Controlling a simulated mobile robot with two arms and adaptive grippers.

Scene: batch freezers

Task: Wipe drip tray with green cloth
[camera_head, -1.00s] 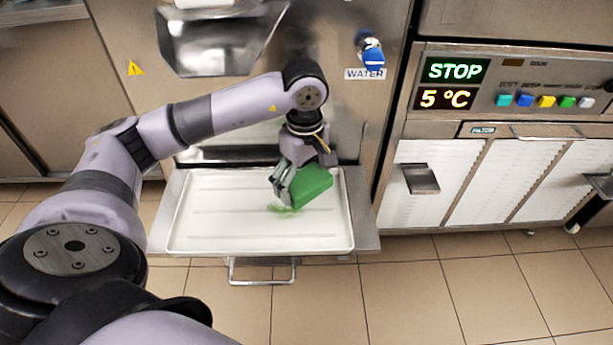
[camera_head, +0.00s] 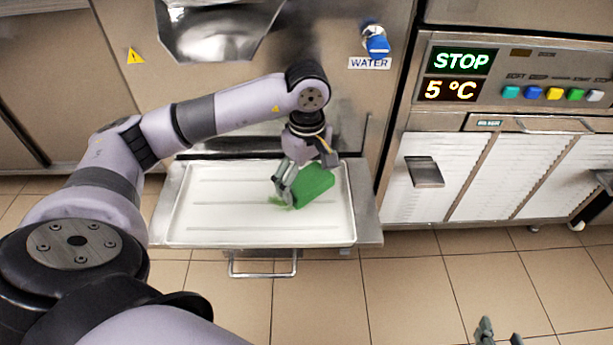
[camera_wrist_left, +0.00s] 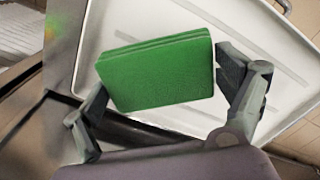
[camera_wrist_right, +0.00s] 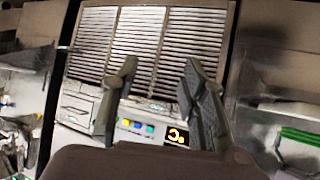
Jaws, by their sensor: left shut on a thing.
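The white drip tray (camera_head: 215,222) sits below the machine front, with faint ribs on its floor. My left gripper (camera_head: 290,190) is shut on the folded green cloth (camera_head: 317,184) over the right half of the tray. In the left wrist view the cloth (camera_wrist_left: 160,75) lies between the fingers, above the tray (camera_wrist_left: 270,45). Whether the cloth touches the tray is unclear. My right gripper (camera_wrist_right: 160,100) is open and empty; its tips show at the head view's lower right edge (camera_head: 498,338).
A metal chute (camera_head: 215,30) hangs above the tray. A blue water tap (camera_head: 376,42) is at its upper right. A handle (camera_head: 262,268) sticks out below the tray. A control panel with STOP display (camera_head: 461,61) stands at right. The tiled floor in front is clear.

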